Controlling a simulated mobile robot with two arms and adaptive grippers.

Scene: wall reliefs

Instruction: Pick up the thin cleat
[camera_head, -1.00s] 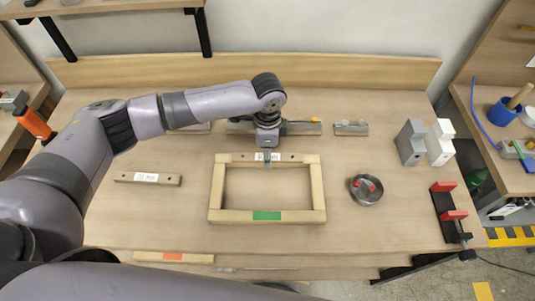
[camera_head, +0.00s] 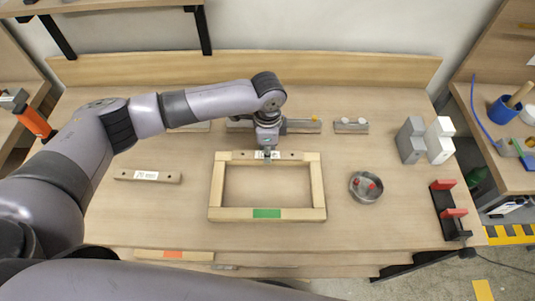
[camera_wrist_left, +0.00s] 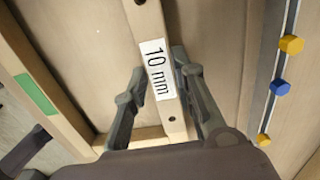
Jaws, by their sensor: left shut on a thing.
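The cleat (camera_wrist_left: 172,117) labelled "10 mm" is a pale wooden strip with holes. In the head view this cleat (camera_head: 290,155) lies along the far side of a wooden frame (camera_head: 318,190). My left gripper (camera_head: 267,160) is over its middle, pointing down. In the left wrist view the fingers of the gripper (camera_wrist_left: 157,72) are on both sides of the cleat, shut on it by the label. I cannot tell whether the cleat is lifted clear. Another labelled cleat (camera_head: 147,176) lies to the left; its print is unreadable. My right gripper is not in view.
A metal bowl (camera_head: 366,188) with red pieces stands right of the frame. Grey and white blocks (camera_head: 425,142) and a black holder with red parts (camera_head: 449,210) are at the right. A metal rail (camera_head: 300,126) lies behind.

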